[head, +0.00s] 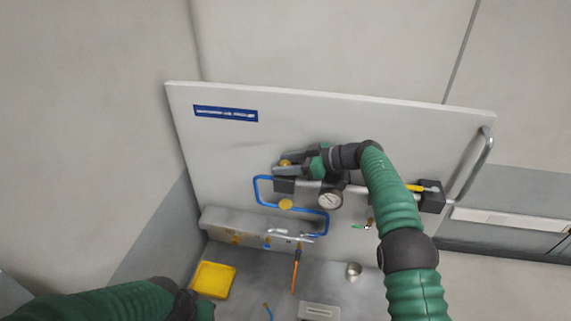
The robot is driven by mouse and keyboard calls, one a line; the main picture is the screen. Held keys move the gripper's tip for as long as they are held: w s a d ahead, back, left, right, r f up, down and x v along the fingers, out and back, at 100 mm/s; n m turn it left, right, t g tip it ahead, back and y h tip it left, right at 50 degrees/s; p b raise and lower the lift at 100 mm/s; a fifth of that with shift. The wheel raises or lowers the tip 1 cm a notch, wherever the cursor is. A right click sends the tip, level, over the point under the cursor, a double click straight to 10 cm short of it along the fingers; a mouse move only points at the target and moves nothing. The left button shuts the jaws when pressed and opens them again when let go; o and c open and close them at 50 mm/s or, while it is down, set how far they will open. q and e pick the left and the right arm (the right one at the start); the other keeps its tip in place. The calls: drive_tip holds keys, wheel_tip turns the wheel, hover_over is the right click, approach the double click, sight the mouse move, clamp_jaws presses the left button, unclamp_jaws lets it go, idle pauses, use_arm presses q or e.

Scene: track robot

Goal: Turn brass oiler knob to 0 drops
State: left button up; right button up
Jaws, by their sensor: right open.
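The brass oiler knob (285,163) shows as a small brass-yellow piece on top of a dark block on the upright white panel (400,130). My right gripper (279,168) reaches in from the right, its grey jaws open around the knob. The jaws hide part of the knob, and I cannot tell whether they touch it. Any drop marks are too small to read. My left arm (110,302) lies at the lower left, with its jaws out of view.
A round gauge (331,200), blue tubing (327,226) and a brass disc (286,204) sit below the knob. A black block with a yellow lever (432,196) is at right. Below are a yellow tray (232,279), an orange-handled tool (296,272) and a metal cup (354,271).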

drive_tip(key=b+v, duration=0.6)
drive_tip(key=v, duration=1)
drive_tip(key=shift+w+d+f, duration=0.15)
drive_tip(key=shift+w+d, duration=0.05)
drive_tip(key=shift+s+d, duration=0.15)
drive_tip(key=shift+d, duration=0.35)
drive_tip(key=shift+a, duration=0.1)
drive_tip(key=shift+a, duration=0.1)
